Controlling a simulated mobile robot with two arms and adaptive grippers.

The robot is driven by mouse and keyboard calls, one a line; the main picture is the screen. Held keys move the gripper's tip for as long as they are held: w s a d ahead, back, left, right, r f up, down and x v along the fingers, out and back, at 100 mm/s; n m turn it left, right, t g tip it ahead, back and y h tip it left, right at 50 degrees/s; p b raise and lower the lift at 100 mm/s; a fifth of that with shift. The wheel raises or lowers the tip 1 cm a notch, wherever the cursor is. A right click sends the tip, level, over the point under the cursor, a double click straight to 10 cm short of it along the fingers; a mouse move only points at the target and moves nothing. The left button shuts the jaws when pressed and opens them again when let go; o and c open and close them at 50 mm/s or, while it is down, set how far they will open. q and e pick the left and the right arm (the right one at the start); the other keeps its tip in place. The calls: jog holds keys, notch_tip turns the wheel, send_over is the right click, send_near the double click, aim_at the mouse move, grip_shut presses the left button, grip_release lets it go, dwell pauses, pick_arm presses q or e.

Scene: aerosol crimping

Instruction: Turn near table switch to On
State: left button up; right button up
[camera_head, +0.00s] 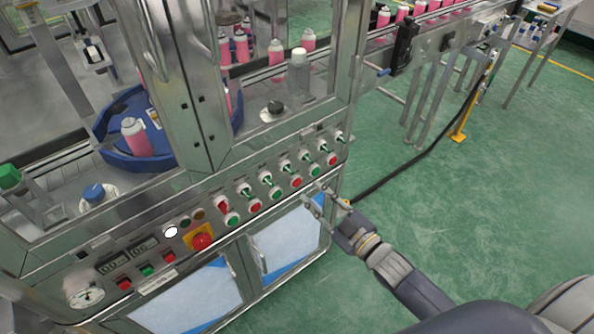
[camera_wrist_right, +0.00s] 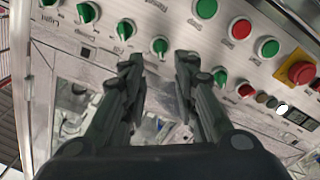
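A row of rotary switches runs along the machine's front panel (camera_head: 210,240). The leftmost switch (camera_head: 222,203) is red and the others, such as this green switch (camera_head: 285,167), are green. Labels are too small to read, so I cannot tell which is the near table switch. My right gripper (camera_head: 318,201) is in front of the panel, open and empty. In the right wrist view the open fingers (camera_wrist_right: 158,65) point at the panel, with a green switch (camera_wrist_right: 160,45) showing between and beyond the tips. The right finger hides part of the row. My left gripper is not in view.
Green and red push buttons (camera_head: 275,194) line up below the switches. A red emergency stop (camera_head: 202,241) on a yellow plate and a pressure gauge (camera_head: 86,296) sit further left. A blue turntable (camera_head: 107,136) is behind glass.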

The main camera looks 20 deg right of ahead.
aim_at(292, 173)
jog(key=p+x, duration=0.1)
jog(key=x, duration=0.9)
jog(key=shift+f, duration=0.15)
jog(key=shift+c, duration=0.4)
grip_shut()
